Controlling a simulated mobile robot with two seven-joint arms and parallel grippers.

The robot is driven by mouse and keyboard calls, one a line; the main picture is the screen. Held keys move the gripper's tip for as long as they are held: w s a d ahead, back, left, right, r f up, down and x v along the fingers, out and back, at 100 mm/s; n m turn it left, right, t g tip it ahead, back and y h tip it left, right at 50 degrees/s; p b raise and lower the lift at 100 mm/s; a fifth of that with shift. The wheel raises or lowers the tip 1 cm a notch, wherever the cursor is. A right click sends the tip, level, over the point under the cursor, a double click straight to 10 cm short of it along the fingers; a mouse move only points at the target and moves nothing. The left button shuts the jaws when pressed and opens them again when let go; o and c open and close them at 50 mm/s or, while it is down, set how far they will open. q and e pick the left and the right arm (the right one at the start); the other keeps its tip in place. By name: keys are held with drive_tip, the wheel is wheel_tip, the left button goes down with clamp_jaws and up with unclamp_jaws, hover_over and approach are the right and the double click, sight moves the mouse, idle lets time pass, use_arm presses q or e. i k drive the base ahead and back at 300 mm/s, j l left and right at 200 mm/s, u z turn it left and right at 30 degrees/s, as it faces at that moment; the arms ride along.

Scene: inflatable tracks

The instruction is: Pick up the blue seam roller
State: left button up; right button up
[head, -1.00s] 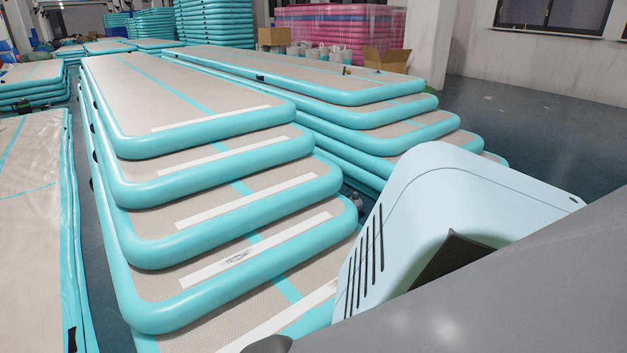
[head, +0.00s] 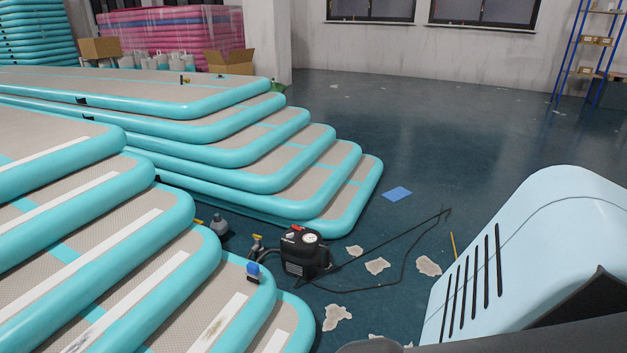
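A small object with a blue top (head: 253,269) sits at the edge of one of the lower tracks in the near stack, left of the black pump. It may be the blue seam roller, but it is too small to be sure. Neither of my grippers shows in the head view.
A black pump (head: 304,254) with a gauge and trailing hose stands on the floor between the near track stack (head: 150,240) and the far stack (head: 240,185). A grey bottle (head: 218,225) stands nearby. Pale scraps and a blue sheet (head: 397,194) lie on the floor (head: 450,130), mostly clear behind.

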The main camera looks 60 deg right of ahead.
sight(253, 274)
drive_tip(key=z, duration=1.3)
